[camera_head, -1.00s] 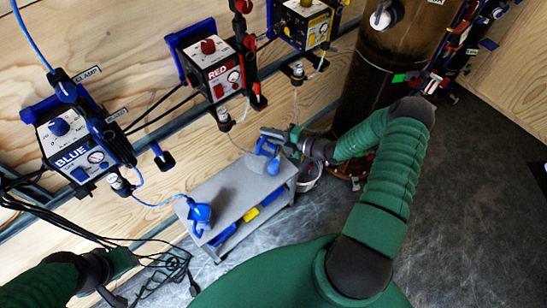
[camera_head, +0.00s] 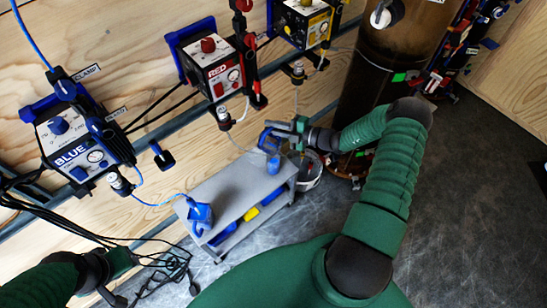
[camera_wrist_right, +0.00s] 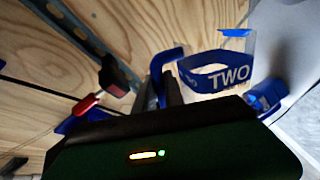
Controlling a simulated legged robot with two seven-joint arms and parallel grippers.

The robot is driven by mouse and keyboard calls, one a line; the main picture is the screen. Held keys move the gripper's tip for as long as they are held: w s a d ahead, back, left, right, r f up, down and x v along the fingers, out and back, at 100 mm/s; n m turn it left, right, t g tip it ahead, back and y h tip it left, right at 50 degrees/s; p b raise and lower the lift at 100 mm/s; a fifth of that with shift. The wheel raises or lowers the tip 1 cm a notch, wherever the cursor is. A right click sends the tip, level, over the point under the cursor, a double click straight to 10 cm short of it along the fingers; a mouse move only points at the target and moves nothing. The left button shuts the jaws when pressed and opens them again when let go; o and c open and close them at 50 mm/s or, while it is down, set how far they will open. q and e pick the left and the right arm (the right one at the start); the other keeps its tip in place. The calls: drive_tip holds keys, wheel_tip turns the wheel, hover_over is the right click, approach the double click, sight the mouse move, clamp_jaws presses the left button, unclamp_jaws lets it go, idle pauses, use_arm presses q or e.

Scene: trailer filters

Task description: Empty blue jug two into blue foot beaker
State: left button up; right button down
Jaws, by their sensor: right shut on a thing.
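Blue jug two (camera_head: 268,140) is in my right gripper (camera_head: 290,131), above the far right end of the grey bench. In the right wrist view, the jug (camera_wrist_right: 228,77) is clear with a blue band marked TWO, and appears tilted. The right gripper is shut on its blue handle (camera_wrist_right: 156,76). A blue object (camera_head: 273,164) is just below the jug and also shows in the wrist view (camera_wrist_right: 264,97); I cannot tell if it is the foot beaker. Another blue vessel (camera_head: 199,216) stands at the bench's near left end. My left gripper (camera_head: 116,299) is low at left, its fingers unclear.
The grey bench (camera_head: 235,191) has free room between the blue objects, and blue and yellow bins underneath. A white bucket (camera_head: 309,172) stands at its right end. Blue (camera_head: 72,150) and red (camera_head: 212,65) control boxes hang on the wooden wall. Black cables lie at lower left.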

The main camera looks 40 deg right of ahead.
drive_tip(key=shift+w+d+f+m+y+b, duration=0.15)
drive_tip(key=shift+w+d+m+b, duration=0.15)
drive_tip(key=shift+d+m, duration=0.2)
drive_tip(key=shift+w+d+f+m+y+b, duration=0.1)
drive_tip(key=shift+w+d+m+y+b, duration=0.1)
drive_tip(key=shift+d+m+b, duration=0.3)
drive_tip(key=shift+w+d+f+m+y+b, duration=0.15)
drive_tip(key=shift+w+d+m+b, duration=0.1)
drive_tip(key=shift+d+m+b, duration=0.25)
drive_tip(key=shift+w+d+f+m+y+b, duration=0.1)
drive_tip(key=shift+w+d+m+b, duration=0.15)
drive_tip(key=shift+d, duration=0.3)
idle(0.6)
